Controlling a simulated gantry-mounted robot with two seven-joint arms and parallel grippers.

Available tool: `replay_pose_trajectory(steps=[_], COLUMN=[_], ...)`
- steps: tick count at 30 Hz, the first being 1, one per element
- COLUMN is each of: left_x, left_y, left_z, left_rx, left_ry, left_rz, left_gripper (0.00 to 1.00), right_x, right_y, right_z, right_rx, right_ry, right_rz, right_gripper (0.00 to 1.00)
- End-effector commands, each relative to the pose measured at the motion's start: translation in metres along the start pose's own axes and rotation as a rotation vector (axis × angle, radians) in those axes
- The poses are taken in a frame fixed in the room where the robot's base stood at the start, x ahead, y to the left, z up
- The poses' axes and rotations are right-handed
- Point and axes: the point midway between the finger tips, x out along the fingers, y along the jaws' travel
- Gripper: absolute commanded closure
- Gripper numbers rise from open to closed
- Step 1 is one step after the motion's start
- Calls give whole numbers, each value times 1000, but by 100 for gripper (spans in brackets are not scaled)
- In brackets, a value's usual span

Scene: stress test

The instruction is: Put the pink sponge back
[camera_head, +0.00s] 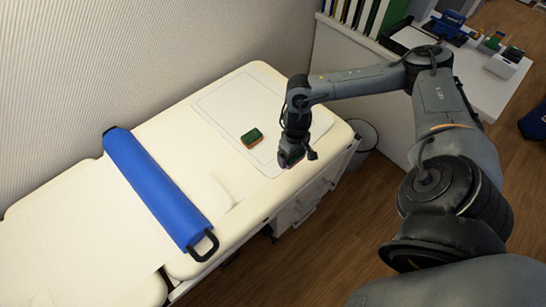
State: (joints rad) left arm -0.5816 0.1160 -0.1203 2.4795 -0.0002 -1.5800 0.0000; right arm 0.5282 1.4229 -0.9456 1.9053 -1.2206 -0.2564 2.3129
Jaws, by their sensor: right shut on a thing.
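My right gripper (291,155) points down over the front right edge of the padded table (235,222). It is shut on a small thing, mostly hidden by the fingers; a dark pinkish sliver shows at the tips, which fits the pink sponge. A green and orange sponge (252,138) lies on the white mat (225,105), left of my right gripper and apart from it. My left gripper is not in view.
A blue roll (155,185) with black handles lies across the table. A desk (480,85) with books and small items stands at the back right. A round bin (365,133) is on the floor beside the table. The mat around the green sponge is clear.

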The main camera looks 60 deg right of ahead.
Motion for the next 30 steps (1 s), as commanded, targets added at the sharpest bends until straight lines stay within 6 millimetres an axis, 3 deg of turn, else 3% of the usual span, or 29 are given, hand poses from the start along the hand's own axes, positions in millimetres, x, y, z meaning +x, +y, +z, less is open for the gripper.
replay_pose_trajectory(steps=[5,18,24,30], left_x=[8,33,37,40], left_y=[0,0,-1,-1], left_z=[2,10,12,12], left_rx=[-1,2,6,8], left_ry=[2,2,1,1], left_rz=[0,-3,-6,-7], left_gripper=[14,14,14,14], right_x=[19,68,76,83], right_y=[0,-4,-3,-3], right_z=[-13,-94,-108,-110], right_rx=[3,3,2,1], right_ry=[2,1,-1,-1], right_rz=[-3,-2,0,0], right_gripper=[35,35,35,35])
